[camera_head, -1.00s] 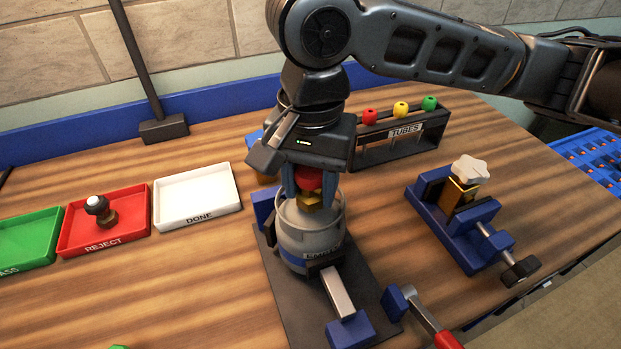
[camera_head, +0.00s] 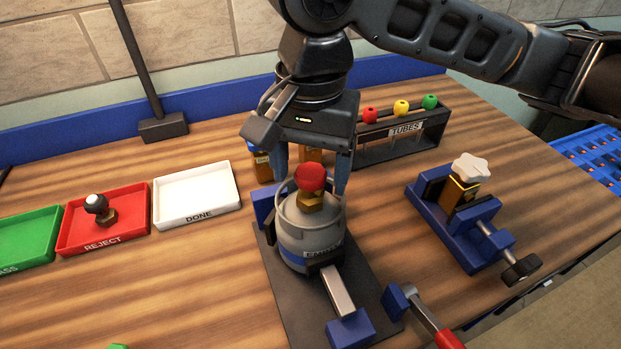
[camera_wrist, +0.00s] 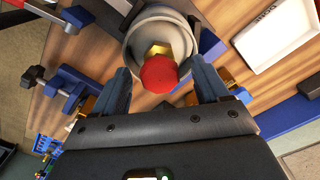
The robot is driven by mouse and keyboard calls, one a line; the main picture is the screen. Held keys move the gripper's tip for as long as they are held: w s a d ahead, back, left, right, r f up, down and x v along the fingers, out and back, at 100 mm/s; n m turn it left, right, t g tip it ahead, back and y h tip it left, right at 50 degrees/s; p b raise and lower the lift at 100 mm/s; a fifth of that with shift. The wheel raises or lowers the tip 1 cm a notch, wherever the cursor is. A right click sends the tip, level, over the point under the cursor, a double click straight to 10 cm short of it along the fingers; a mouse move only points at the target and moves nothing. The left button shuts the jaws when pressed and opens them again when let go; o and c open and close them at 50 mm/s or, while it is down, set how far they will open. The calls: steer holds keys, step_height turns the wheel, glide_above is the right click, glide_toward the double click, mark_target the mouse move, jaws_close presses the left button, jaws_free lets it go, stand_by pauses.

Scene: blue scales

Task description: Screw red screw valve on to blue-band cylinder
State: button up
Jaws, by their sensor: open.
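The red screw valve (camera_head: 311,177) has a round red knob on a brass hex body. It sits upright on top of the grey cylinder (camera_head: 306,240) with a blue band, inside its collar. I cannot tell how tight it is. The cylinder stands in a clamp on a dark plate. My gripper (camera_head: 312,178) is open, its fingers apart on either side of the red knob and not touching it. In the wrist view the red knob (camera_wrist: 159,74) shows between the spread fingers, with the grey cylinder (camera_wrist: 160,30) beyond.
A blue vise (camera_head: 455,225) with a white-knobbed brass valve stands right. A TUBES rack (camera_head: 400,150) is behind. A red REJECT tray (camera_head: 75,238) holds a dark-knobbed valve; the white DONE tray (camera_head: 190,187) is empty. Bottles stand behind the cylinder. A red-handled clamp (camera_head: 430,325) is front right.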

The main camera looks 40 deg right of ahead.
mark_target(311, 171)
steer(key=shift+r, duration=2.35)
